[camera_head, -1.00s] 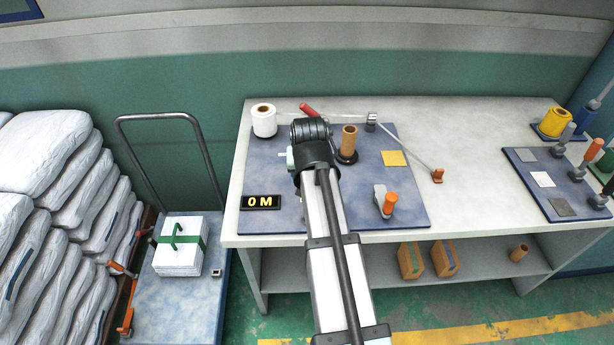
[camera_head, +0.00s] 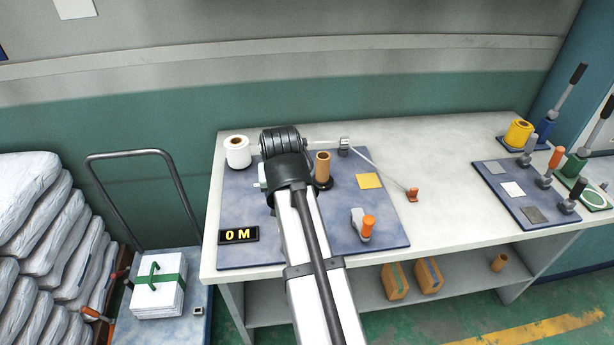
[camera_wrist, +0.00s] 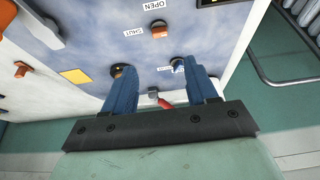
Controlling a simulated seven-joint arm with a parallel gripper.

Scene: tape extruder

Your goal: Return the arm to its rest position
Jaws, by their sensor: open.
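My arm reaches from the bottom of the head view over the blue mat (camera_head: 385,220) on the bench. Its black wrist (camera_head: 285,160) hangs above the mat and hides the fingers in that view. In the wrist view my gripper (camera_wrist: 162,82) has its two blue fingers spread apart with nothing between them. A red handle (camera_wrist: 165,103) shows past them, and whether it is near the fingers in depth I cannot tell. A brown core (camera_head: 322,166) stands upright on the mat just right of the wrist. A white roll (camera_head: 237,151) stands to the wrist's left.
An "0 M" display (camera_head: 238,235) and an orange-handled device (camera_head: 366,226) are on the mat. Lever tools stand at the bench's right. A trolley (camera_head: 190,310) and stacked sacks (camera_head: 60,245) are left. The bench's right middle is clear.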

